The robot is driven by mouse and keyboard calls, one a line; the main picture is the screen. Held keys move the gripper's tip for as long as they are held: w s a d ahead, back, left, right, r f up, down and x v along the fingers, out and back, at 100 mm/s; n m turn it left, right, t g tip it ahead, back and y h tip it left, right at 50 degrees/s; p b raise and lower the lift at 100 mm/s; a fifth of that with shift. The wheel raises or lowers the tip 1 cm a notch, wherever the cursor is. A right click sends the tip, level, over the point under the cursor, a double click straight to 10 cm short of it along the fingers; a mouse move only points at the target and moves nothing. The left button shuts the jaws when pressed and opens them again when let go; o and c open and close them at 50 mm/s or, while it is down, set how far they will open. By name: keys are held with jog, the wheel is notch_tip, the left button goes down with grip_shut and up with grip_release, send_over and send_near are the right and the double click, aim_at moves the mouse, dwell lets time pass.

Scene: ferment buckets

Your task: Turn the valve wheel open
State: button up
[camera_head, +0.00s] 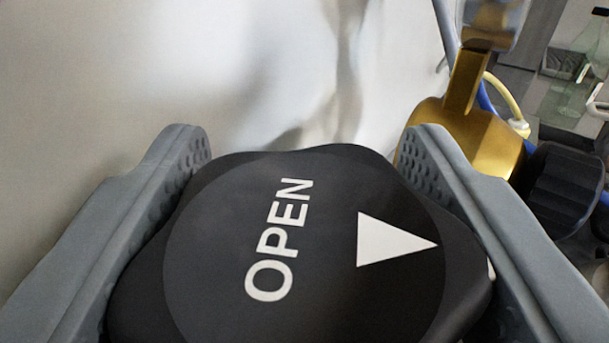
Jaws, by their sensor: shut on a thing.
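The valve wheel (330,200) is a black, lobed knob that fills the lower middle of the view. Its flat face carries white "OPEN" lettering, running upward along the face, and a white triangle pointing right. My gripper (305,150) has its two grey, dimpled fingers on either side of the wheel, one at the left and one at the right. It is shut on the wheel's rim. The wheel's underside and the stem below it are hidden.
A brass fitting (492,143) stands just behind the right finger, with a dark ribbed knob (562,190) beside it. Blue and yellow hoses run behind them. A pale, smooth surface (200,60) fills the upper left. A clear glass vessel (578,85) is at the far right.

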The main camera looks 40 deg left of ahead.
jog(key=n+g+y, duration=0.2)
jog(key=n+g, duration=0.1)
jog(key=g, duration=0.1)
jog(key=n+g+y, duration=0.3)
jog(key=g, duration=0.1)
jog(key=shift+s+a+y, duration=0.15)
jog(key=shift+s+y, duration=0.05)
jog(key=shift+y, duration=0.1)
jog(key=n+g, duration=0.2)
jog(key=g, duration=0.1)
jog(key=n+g, duration=0.3)
jog(key=g, duration=0.2)
jog(key=shift+s+a+n+g+y, duration=0.1)
jog(key=shift+s+n+g+y, duration=0.2)
jog(key=shift+s+n+y, duration=0.1)
jog(key=shift+r+g, duration=0.1)
jog(key=shift+g, duration=0.2)
jog(key=o, duration=1)
